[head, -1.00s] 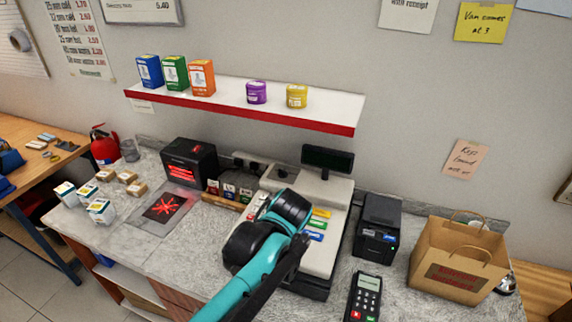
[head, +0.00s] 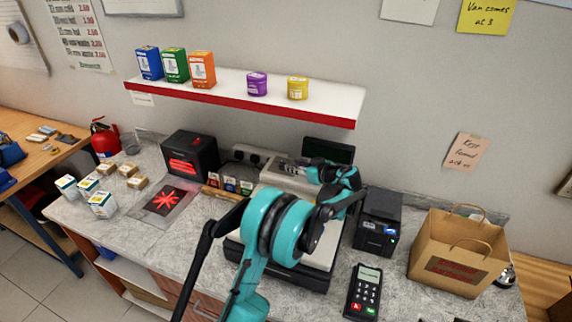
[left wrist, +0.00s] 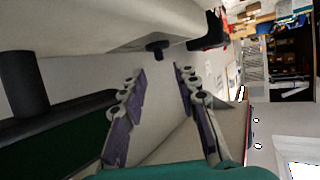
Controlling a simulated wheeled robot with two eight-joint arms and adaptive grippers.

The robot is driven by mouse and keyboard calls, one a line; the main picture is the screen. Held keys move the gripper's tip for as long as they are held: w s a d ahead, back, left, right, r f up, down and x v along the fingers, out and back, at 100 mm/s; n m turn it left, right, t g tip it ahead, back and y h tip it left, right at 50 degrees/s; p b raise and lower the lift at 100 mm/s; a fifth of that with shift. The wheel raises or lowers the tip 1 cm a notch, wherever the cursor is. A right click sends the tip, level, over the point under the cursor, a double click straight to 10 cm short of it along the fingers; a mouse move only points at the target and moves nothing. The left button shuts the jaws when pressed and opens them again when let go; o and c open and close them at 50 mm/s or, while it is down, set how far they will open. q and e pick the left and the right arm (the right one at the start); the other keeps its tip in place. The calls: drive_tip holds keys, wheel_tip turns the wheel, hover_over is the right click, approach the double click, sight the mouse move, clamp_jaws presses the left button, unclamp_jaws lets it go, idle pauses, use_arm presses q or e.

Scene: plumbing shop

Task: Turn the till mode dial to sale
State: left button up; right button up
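The till (head: 280,178) stands mid-counter, largely hidden behind my left arm. Its dark customer display (head: 328,150) rises at the back. My left gripper (head: 294,164) is at the till's upper rear, beside the display. In the left wrist view the gripper (left wrist: 161,72) is open, with nothing between its two fingers. A small dark knob (left wrist: 157,50) sticks out of the beige till body just beyond the fingertips, apart from them; it looks like the mode dial. Its markings and setting cannot be read. The right gripper is not in view.
A card terminal (head: 365,291), a black printer (head: 378,224) and a paper bag (head: 459,258) stand right of the till. A black box with a red glow (head: 189,158) is to the left. A shelf with a red edge (head: 240,108) hangs above the till.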

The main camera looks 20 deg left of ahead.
sight(284, 163)
use_arm(q)
drive_tip(key=x, duration=0.6)
drive_tip(key=shift+f, duration=0.1)
clamp_jaws()
